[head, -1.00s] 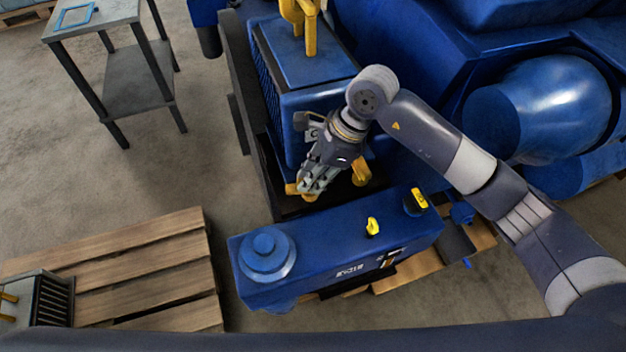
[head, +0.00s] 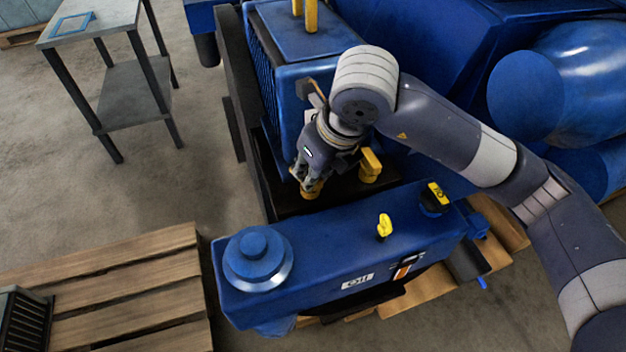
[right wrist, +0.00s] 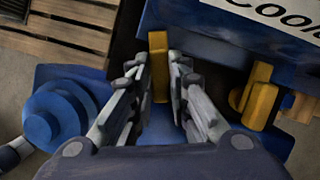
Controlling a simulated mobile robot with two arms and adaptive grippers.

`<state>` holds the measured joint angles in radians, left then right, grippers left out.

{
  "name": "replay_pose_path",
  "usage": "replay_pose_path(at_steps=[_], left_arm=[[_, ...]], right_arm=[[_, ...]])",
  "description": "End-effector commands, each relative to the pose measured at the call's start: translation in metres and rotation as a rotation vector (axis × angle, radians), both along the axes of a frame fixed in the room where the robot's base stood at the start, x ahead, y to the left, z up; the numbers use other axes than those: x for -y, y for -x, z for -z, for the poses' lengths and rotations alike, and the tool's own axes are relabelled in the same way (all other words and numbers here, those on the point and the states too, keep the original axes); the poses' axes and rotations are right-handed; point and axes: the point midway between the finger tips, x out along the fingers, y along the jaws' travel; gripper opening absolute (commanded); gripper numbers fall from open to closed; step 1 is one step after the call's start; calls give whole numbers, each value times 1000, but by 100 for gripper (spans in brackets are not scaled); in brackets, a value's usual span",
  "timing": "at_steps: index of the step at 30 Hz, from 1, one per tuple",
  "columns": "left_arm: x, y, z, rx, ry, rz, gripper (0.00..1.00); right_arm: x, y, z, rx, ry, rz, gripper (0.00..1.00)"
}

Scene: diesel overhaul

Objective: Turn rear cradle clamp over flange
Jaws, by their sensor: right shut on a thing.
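My right gripper (head: 309,184) reaches down beside the blue radiator-like unit (head: 305,36) and is shut on a yellow clamp (head: 311,190). In the right wrist view the clamp (right wrist: 158,62) stands between the two fingers (right wrist: 160,85), its long side running away from the palm. A second yellow clamp (head: 370,165) stands to the right on the dark cradle (head: 300,208); it also shows in the right wrist view (right wrist: 260,95). The fingers partly hide the held clamp, and I cannot tell whether it lies over the flange. My left gripper is not in view.
A blue tank-like part (head: 330,262) with a round cap and yellow handles lies close in front of the cradle. A wooden pallet (head: 130,290) is at the lower left, a grey table (head: 90,20) at the upper left. The big blue engine (head: 440,50) fills the right back.

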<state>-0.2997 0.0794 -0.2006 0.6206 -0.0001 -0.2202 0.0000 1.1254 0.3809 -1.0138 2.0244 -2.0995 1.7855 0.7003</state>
Motion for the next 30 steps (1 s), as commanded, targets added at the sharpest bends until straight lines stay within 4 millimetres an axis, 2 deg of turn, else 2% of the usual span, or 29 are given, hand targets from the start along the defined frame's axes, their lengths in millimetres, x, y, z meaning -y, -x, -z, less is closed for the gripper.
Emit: replay_pose_path(at_steps=[1, 3, 12, 30], left_arm=[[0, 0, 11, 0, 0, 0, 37], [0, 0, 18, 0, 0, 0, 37], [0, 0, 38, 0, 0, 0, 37], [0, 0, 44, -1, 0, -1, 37]], right_arm=[[-1, -1, 3, 7, -2, 37, 0], [-2, 0, 3, 7, -2, 91, 0], [-2, 0, 1, 4, -4, 270, 0], [-2, 0, -2, 2, -4, 349, 0]])
